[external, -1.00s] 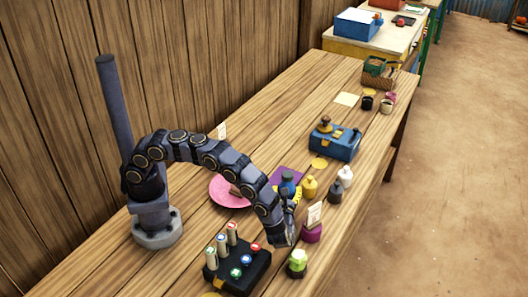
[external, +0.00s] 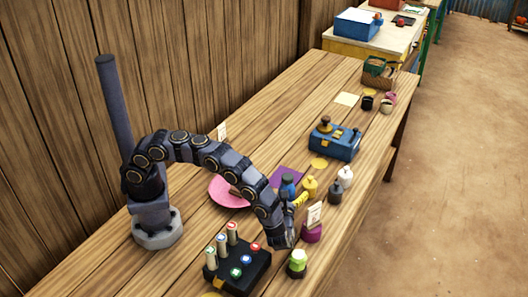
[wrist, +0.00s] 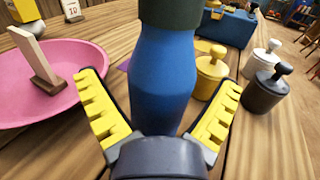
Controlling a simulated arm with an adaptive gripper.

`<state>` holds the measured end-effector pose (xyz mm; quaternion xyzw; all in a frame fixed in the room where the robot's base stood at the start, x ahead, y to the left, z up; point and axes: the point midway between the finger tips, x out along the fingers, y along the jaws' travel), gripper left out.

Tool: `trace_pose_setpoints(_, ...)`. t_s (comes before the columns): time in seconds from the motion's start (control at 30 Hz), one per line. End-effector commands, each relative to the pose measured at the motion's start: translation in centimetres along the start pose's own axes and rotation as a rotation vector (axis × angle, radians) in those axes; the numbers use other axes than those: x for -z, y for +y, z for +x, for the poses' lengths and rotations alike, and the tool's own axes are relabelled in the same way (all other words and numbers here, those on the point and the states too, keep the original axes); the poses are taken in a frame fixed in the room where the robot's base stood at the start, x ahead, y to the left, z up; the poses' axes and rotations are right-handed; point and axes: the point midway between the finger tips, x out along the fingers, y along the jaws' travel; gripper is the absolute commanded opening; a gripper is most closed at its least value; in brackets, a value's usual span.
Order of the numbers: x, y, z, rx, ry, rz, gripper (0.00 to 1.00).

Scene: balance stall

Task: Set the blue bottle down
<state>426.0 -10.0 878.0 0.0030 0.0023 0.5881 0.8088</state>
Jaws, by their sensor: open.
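The blue bottle (external: 288,184) has a dark top and stands upright at the purple square (external: 289,174) on the wooden table. In the wrist view the bottle (wrist: 163,75) fills the middle, and its base is hidden behind the gripper's palm. My gripper (wrist: 160,82) is open, with one yellow finger on each side of the bottle and gaps showing between the fingers and its sides. In the external view my gripper (external: 292,198) is low at the bottle, partly hidden by the arm.
A pink plate (wrist: 60,100) holding a wooden stand is on the left. A yellow pot (wrist: 210,70), a white pot (external: 345,176) and a grey pot (wrist: 264,93) stand to the right. A black rack (external: 240,272) and a blue box (external: 335,142) are also on the table.

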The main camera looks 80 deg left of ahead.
Motion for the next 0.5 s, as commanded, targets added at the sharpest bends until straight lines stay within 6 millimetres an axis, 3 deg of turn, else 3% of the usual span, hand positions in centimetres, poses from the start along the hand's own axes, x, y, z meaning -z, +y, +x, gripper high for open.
trace_pose_setpoints(0.17,-1.6,0.0,0.0,0.001,0.000,-0.001,0.93)
trace_pose_setpoints(0.5,-7.5,0.0,0.0,0.001,-0.004,-0.002,0.93)
